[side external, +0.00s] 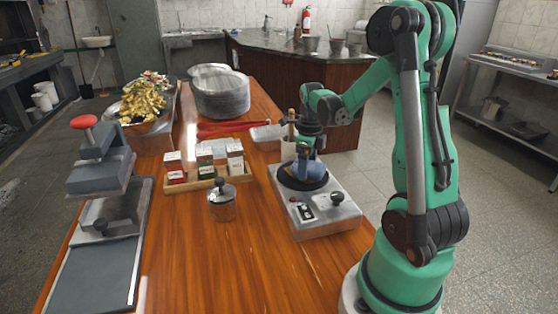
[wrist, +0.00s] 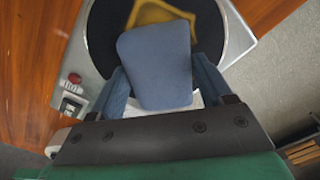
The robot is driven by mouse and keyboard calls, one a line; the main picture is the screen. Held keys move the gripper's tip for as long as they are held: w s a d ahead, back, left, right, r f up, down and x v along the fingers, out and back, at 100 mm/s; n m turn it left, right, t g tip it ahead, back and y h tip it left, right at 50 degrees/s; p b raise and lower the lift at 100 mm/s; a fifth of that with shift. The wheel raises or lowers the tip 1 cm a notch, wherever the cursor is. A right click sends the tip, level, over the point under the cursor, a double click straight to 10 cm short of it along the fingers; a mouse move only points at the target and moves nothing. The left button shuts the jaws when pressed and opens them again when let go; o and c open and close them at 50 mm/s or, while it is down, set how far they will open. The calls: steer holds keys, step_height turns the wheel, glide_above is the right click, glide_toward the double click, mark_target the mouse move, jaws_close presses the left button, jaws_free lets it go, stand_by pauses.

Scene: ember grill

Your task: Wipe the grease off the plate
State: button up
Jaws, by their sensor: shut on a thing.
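The round black plate (side external: 286,181) is on top of a steel hot-plate unit on the wooden table. In the wrist view the plate (wrist: 103,32) fills the upper middle. A yellow-brown grease patch (wrist: 155,12) lies on it, partly hidden by the blue pad. My gripper (side external: 307,158) is over the plate, pointing down, shut on the blue pad (wrist: 155,65). The pad sits between my two blue fingers and overlaps the patch's near side in the wrist view. In the side view the pad appears low at the plate; I cannot tell whether it touches.
The table's front is clear.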

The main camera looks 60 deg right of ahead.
mark_target(305, 186)
steer(key=shift+w+d, duration=1.9)
steer(key=shift+w, duration=0.05)
steer(key=shift+s+a, duration=3.5)
steer(key=shift+s, duration=0.05)
steer(key=shift+w+a, duration=0.55)
steer(key=shift+w, duration=0.15)
steer(key=shift+w+a+f, duration=0.1)
steer(key=shift+w+a, duration=0.15)
steer(key=shift+w+d, duration=0.3)
steer(key=shift+d, duration=0.05)
steer(key=shift+w+d, duration=3.1)
steer(key=shift+d, duration=0.05)
steer(key=shift+s+a, duration=3.5)
step_height(305, 186, up, 8)
